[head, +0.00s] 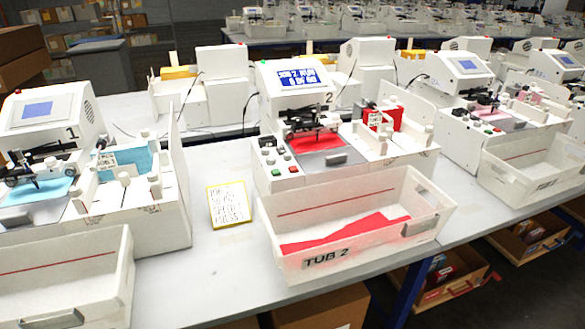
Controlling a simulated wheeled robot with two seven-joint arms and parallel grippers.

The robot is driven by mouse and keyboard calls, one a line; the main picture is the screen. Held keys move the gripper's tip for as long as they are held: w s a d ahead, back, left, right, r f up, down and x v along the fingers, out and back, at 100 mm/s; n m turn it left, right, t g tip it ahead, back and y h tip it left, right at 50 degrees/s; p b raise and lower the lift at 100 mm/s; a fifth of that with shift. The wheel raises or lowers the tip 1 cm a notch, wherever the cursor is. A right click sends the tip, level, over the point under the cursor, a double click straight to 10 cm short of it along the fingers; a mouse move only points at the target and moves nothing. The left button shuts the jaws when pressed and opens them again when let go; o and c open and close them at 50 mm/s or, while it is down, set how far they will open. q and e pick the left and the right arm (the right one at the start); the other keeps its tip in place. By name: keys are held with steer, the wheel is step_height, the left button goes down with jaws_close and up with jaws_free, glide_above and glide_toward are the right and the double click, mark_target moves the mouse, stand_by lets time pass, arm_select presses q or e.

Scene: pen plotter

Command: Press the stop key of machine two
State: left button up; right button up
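Machine two (290,85) stands in the middle of the head view, a white plotter marked with a 2. Its blue screen (302,77) shows white text that I cannot read surely. On the front left of its bed is a key panel with a red key (294,169), a green key (276,173) beside it, and several dark and grey knobs or keys above. I cannot read any key labels. A red sheet (316,143) lies under the pen carriage (312,123). Neither of my grippers is in view.
A white tub (350,246) marked TUB 2, with red sheets inside, stands in front of machine two. A yellow-edged note card (229,204) stands to its left. Machine one (45,115) is at left; another plotter (455,70) is at right. Bare table (215,265) lies between the tubs.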

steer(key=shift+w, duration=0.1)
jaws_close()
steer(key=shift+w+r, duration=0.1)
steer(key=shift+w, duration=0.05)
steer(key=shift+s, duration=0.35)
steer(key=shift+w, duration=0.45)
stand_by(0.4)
